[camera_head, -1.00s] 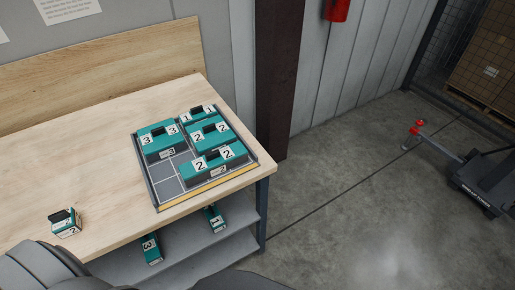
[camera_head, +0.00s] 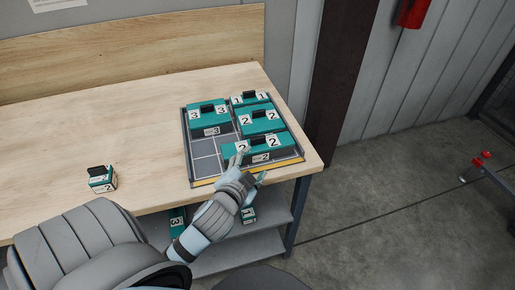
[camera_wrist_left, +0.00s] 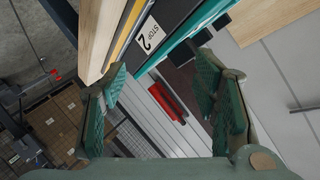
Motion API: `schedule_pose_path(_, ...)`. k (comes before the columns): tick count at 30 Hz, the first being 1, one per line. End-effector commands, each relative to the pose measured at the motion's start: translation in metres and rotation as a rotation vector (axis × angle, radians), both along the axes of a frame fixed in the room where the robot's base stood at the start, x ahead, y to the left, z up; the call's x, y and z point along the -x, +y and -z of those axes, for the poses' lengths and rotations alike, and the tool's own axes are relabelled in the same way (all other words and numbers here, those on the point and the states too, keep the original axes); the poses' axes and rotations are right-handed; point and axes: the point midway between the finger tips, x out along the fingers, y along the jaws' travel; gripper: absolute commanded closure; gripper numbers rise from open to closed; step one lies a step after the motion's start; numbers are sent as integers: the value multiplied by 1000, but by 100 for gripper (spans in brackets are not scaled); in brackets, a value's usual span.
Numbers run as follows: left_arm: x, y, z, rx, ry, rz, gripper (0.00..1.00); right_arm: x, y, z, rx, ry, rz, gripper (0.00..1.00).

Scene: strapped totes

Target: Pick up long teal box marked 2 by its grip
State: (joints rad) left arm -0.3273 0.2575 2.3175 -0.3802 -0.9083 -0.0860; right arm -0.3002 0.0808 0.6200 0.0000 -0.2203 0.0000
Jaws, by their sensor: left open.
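A long teal box marked 2 (camera_head: 270,147) lies along the front edge of the tray (camera_head: 200,166), with a dark grip on top. My left gripper (camera_head: 250,170) is at the tray's front edge, just in front of this box, and hides part of its left side. In the left wrist view the left gripper (camera_wrist_left: 160,75) is open, with nothing between its green fingers. My right gripper is not in view.
Behind it in the tray stand another teal box marked 2 (camera_head: 260,121), one marked 3 (camera_head: 208,116) and one marked 1 (camera_head: 249,98). A small box marked 2 (camera_head: 102,179) sits on the table (camera_head: 140,130). More boxes lie on the shelf below.

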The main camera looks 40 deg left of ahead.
Motion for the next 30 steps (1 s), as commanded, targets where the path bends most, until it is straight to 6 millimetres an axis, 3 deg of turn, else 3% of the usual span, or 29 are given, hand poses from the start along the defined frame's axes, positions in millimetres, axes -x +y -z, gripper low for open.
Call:
schedule_pose_path(3,-52,-2,-91,-307,-305,133,45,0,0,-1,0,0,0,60)
schedule_pose_path(5,-71,-17,-144,-514,-474,230,45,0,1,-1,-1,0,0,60)
schedule_pose_path(6,-79,-33,-176,-675,-584,307,45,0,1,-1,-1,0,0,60)
schedule_pose_path(8,-85,-67,-217,-953,-739,449,45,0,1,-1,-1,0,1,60)
schedule_pose_path(9,-86,-93,-232,-1169,-826,572,45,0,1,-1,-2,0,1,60)
schedule_pose_path(11,-87,-128,-231,-1536,-902,805,45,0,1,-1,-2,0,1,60)
schedule_pose_path(12,-90,-136,-213,-1785,-892,993,45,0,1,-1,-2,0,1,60)
schedule_pose_path(13,-93,-132,-194,-1953,-845,1146,45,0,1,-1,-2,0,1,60)
schedule_pose_path(14,-96,-118,-175,-2094,-767,1303,45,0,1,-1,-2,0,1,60)
schedule_pose_path(16,-96,-62,-139,-2290,-511,1652,45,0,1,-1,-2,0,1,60)
schedule_pose_path(18,-84,1,-124,-2326,-232,1935,45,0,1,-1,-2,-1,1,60)
schedule_pose_path(21,-60,61,-121,-2250,48,2177,45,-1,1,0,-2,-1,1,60)
schedule_pose_path(22,-54,71,-121,2222,-96,-2216,45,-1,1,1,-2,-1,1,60)
schedule_pose_path(25,-48,82,-107,2156,-161,-2255,45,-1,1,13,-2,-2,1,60)
schedule_pose_path(30,-62,71,-58,2152,-157,-2257,45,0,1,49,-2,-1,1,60)
